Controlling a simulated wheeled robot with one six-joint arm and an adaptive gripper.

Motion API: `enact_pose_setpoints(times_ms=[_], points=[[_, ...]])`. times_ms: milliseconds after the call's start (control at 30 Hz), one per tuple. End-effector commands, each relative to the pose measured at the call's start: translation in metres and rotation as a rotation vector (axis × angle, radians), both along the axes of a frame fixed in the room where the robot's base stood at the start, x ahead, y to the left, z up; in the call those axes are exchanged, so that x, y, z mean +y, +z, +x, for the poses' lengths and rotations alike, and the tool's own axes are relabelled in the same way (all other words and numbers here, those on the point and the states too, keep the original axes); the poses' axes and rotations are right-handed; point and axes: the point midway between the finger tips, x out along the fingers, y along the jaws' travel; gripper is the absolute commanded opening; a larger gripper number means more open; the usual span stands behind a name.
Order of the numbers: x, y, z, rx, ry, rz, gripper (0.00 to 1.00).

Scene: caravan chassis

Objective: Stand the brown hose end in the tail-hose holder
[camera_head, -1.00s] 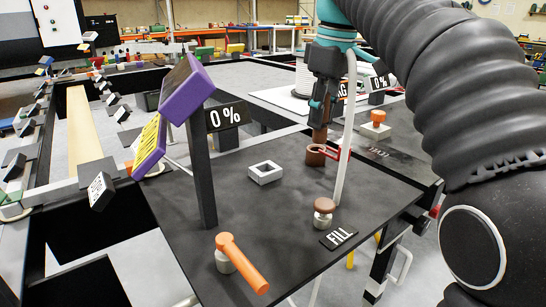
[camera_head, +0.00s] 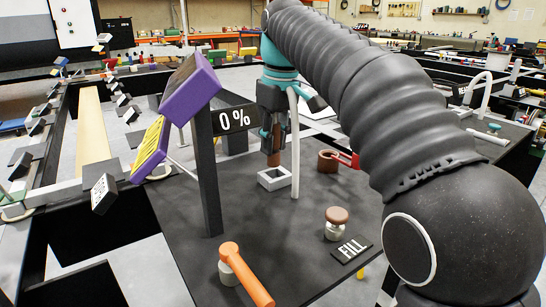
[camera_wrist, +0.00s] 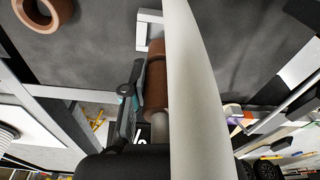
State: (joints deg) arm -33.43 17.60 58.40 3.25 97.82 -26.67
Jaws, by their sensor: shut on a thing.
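My gripper (camera_head: 275,118) is shut on the brown hose end (camera_head: 277,140), which is held about upright, tip down. In the wrist view the hose end (camera_wrist: 156,80) shows beside one dark finger. A white square open frame (camera_head: 265,181), which looks like the tail-hose holder, sits on the dark tabletop. The hose end's tip is over or at the frame's far side; I cannot tell whether it is inside. The frame (camera_wrist: 143,32) also shows past the tip in the wrist view, partly hidden by the hose. A pale hose (camera_head: 295,150) hangs beside the gripper.
A brown ring-shaped cup (camera_head: 328,161) with a red handle stands right of the frame. A dark post (camera_head: 205,180) with a purple box (camera_head: 190,92) rises at left. An orange-handled valve (camera_head: 243,272) and a brown-capped knob (camera_head: 336,218) stand nearer. The tabletop between is clear.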

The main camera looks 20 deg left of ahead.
Motion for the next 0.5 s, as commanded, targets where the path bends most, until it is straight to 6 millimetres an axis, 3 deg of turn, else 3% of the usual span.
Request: enact_pose_setpoints(times_ms=[200,500], points=[[-0.001,-0.032,-0.001,0.001,0.000,0.000,0.00],[0.000,-0.037,0.000,0.000,0.000,0.001,0.00]])
